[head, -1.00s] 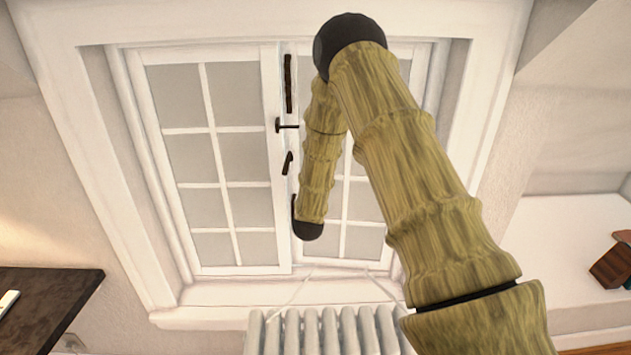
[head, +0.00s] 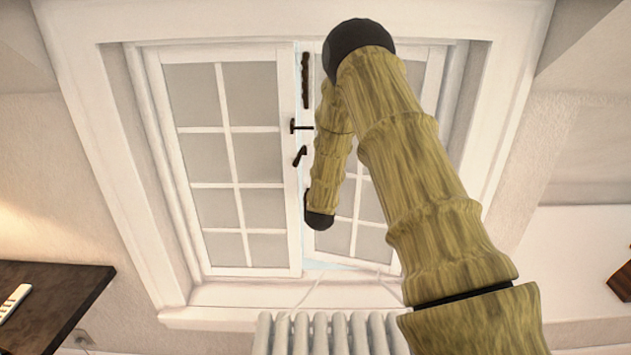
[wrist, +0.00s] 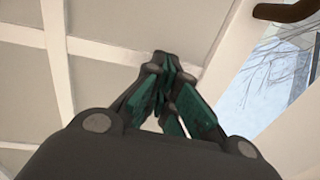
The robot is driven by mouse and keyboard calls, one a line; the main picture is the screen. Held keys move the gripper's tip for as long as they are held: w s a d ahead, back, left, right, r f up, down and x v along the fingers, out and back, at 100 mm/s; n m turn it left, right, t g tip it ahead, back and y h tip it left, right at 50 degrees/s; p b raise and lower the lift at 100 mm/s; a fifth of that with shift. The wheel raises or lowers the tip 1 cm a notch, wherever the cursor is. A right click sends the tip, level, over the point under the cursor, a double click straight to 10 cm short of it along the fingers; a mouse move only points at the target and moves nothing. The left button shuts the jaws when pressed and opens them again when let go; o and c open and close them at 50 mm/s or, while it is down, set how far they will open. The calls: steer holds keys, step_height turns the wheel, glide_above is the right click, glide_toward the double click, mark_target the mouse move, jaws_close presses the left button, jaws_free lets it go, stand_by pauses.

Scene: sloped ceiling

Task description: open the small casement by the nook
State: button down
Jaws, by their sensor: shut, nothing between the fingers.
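The casement is a white window with two paned leaves. The left leaf (head: 238,190) looks flush in its frame. The right leaf (head: 372,205) stands ajar, with a pale gap (head: 328,263) under its lower edge. Dark fittings, including a handle (head: 300,156), sit where the leaves meet. My arm hides much of the right leaf and my gripper in the head view. In the wrist view my gripper (wrist: 166,62) is shut and empty, its fingertips close to a white paned leaf (wrist: 110,48). I cannot tell whether they touch it. Bare branches show outside through an opening (wrist: 268,85).
A white radiator (head: 330,335) stands below the sill. A dark wooden desktop (head: 45,300) with a pale object on it is at lower left. A pale ledge (head: 580,250) lies to the right, with a brown object (head: 622,283) at the edge.

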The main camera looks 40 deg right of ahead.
steer(key=shift+s+d+r, duration=0.1)
steer(key=shift+s, duration=0.15)
steer(key=w+a+b+v, duration=0.1)
steer(key=b+v, duration=0.3)
steer(key=v, duration=0.9)
steer(key=shift+a+b, duration=0.3)
steer(key=shift+a, duration=0.15)
